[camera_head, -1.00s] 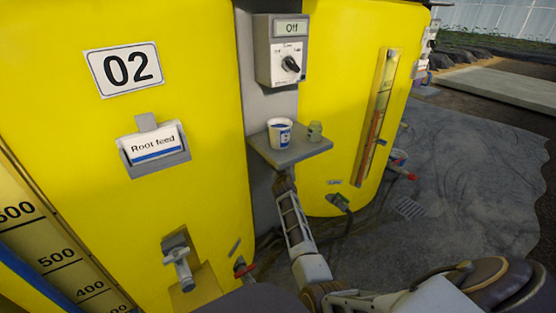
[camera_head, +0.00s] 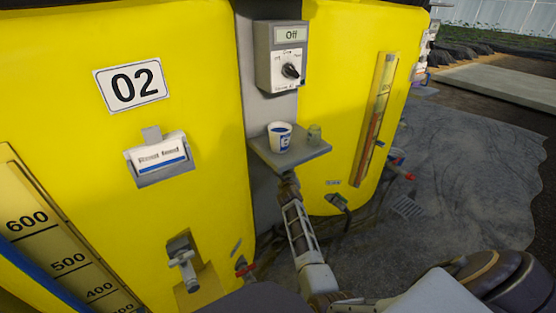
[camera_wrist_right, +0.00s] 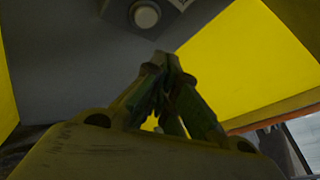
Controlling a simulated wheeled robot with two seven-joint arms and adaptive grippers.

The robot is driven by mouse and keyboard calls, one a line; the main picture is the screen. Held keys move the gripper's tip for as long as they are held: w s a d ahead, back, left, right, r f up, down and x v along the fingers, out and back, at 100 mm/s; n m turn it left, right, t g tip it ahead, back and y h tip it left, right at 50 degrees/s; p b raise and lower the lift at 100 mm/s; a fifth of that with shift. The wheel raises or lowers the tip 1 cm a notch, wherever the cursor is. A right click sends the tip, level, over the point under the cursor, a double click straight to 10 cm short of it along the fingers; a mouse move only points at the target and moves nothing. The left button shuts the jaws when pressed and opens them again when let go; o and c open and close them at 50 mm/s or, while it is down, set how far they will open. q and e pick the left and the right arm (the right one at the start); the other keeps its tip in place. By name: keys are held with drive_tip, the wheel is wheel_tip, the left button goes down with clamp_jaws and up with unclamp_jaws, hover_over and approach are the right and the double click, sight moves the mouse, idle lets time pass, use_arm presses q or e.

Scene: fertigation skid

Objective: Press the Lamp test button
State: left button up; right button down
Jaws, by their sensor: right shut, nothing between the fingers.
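In the right wrist view a pale round button-like part (camera_wrist_right: 145,14) sits on a grey square plate at the top edge. I see no label on it, so I cannot tell whether it is the Lamp test button. My right gripper (camera_wrist_right: 163,62) is shut and empty, its fingertips below and slightly right of that round part, apart from it in the picture. In the head view my right arm rises to just below the small grey shelf (camera_head: 312,152), and the fingertips are hidden there. My left gripper is not in view.
A grey control box (camera_head: 281,57) reading "Off", with a black rotary knob (camera_head: 291,71), hangs above the shelf.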

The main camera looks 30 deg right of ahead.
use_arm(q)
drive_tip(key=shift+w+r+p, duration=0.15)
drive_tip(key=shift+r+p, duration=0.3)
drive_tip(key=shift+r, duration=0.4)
use_arm(e)
drive_tip(key=shift+s, duration=0.7)
